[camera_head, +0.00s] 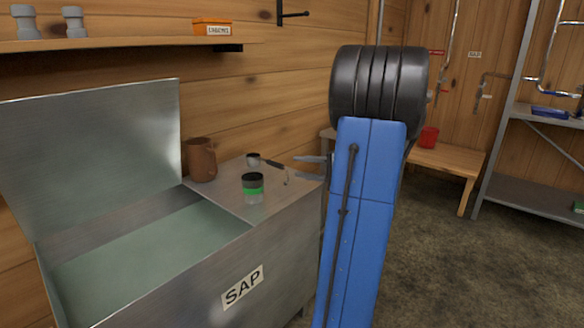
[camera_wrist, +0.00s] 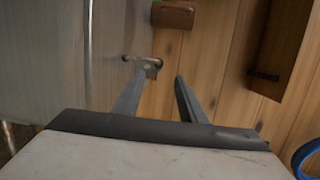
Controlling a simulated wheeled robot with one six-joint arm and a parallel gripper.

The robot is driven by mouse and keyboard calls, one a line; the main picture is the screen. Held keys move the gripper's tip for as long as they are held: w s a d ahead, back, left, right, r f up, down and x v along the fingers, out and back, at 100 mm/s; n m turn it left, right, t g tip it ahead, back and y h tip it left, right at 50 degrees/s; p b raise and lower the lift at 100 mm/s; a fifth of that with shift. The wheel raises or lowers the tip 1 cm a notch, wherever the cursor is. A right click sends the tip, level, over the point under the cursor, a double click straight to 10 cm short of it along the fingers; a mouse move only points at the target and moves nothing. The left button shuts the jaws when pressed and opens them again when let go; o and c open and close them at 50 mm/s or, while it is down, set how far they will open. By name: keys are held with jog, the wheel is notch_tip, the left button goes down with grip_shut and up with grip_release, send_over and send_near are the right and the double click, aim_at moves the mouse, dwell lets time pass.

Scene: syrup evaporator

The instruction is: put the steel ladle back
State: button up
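What looks like the steel ladle lies on the metal top beside the open sap tank (camera_head: 222,300) in the head view, with a dark handle (camera_head: 271,164) and a thin hooked end (camera_head: 286,180). My gripper (camera_head: 299,167) is just right of that handle, its fingers apart and pointing left. In the wrist view my gripper (camera_wrist: 158,88) is open with nothing between its fingers. A small metal piece (camera_wrist: 145,62) shows beyond the fingertips; I cannot tell for sure whether it is the ladle. My blue arm hides the area behind it.
A jar with a green band (camera_head: 253,188) stands in front of the handle, and a brown mug (camera_head: 201,160) stands farther left. A black wall bracket (camera_head: 292,14) is above. A shelf (camera_head: 110,42) holds an orange box (camera_head: 213,27). A wooden bench (camera_head: 445,160) is at right.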

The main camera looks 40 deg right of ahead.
jog(key=v, duration=0.9)
jog(key=shift+s, duration=0.4)
jog(key=shift+d, duration=0.2)
